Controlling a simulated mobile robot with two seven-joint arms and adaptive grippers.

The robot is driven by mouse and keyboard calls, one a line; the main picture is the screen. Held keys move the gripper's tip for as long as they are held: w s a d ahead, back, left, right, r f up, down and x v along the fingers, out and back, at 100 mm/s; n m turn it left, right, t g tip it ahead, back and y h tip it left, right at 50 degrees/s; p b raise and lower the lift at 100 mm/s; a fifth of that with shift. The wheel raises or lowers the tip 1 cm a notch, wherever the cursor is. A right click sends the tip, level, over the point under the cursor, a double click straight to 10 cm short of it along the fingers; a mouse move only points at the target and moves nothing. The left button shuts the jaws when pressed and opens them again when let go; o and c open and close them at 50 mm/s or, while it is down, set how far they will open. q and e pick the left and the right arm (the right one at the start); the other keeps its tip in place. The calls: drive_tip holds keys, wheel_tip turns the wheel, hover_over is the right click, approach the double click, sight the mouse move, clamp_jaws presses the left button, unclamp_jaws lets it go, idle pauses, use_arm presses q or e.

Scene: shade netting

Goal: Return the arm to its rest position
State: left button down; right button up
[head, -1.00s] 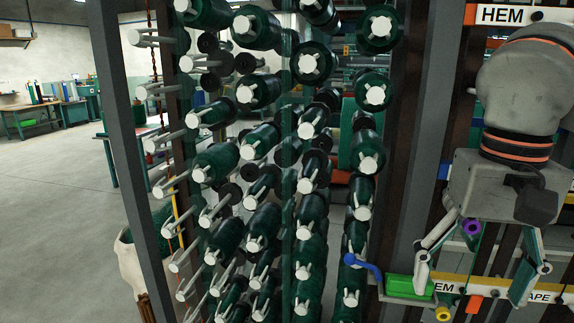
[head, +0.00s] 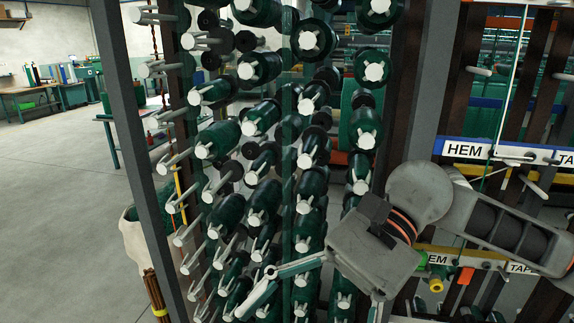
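My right gripper (head: 312,308) hangs from the grey arm that comes in from the right. Its two fingers are spread wide, one reaching left in front of the spools and one pointing down at the bottom edge. The gripper body is in front of the spool rack and the lower part of the label rail. My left arm and gripper are not in view.
A rack of dark green spools (head: 262,66) on white pegs fills the middle. Labelled rails (head: 465,150) with pegs stand on the right. A green block (head: 440,259) is partly hidden by my arm. Open floor (head: 70,190) lies on the left.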

drive_tip(key=w+a+r+m+t+y, duration=0.45)
drive_tip(key=w+m+y, duration=0.35)
drive_tip(key=m+y, duration=0.65)
drive_tip(key=w+d+f+m+t+h, duration=0.4)
drive_tip(key=w+f+m+t, duration=0.25)
drive_tip(key=m+t, duration=0.55)
drive_tip(key=w+d+f+m+t+h, duration=0.4)
drive_tip(key=w+f+m+t, duration=0.3)
drive_tip(key=m, duration=0.9)
drive_tip(key=d+f+m+t+h, duration=0.1)
drive_tip(key=d+f+m+h, duration=0.15)
drive_tip(key=f, duration=0.25)
drive_tip(key=d+f+m+t+h, duration=0.1)
drive_tip(key=d+f+m+h, duration=0.1)
drive_tip(key=f+m+h, duration=0.3)
drive_tip(key=s+d+f+m+g+h, duration=0.2)
drive_tip(key=s+d+f+m, duration=0.1)
drive_tip(key=f, duration=0.6)
drive_tip(key=s+d+f+m+g+h, duration=0.2)
drive_tip(key=s+d+f+m, duration=0.2)
drive_tip(key=s+f, duration=0.3)
drive_tip(key=s+d+f+m+g+h, duration=0.2)
drive_tip(key=s+d+f, duration=0.3)
drive_tip(key=f, duration=0.7)
drive_tip(key=shift+s+f+m+g, duration=0.35)
drive_tip(key=shift+s+m+g, duration=0.15)
drive_tip(key=shift+m, duration=0.4)
drive_tip(key=shift+a, duration=0.1)
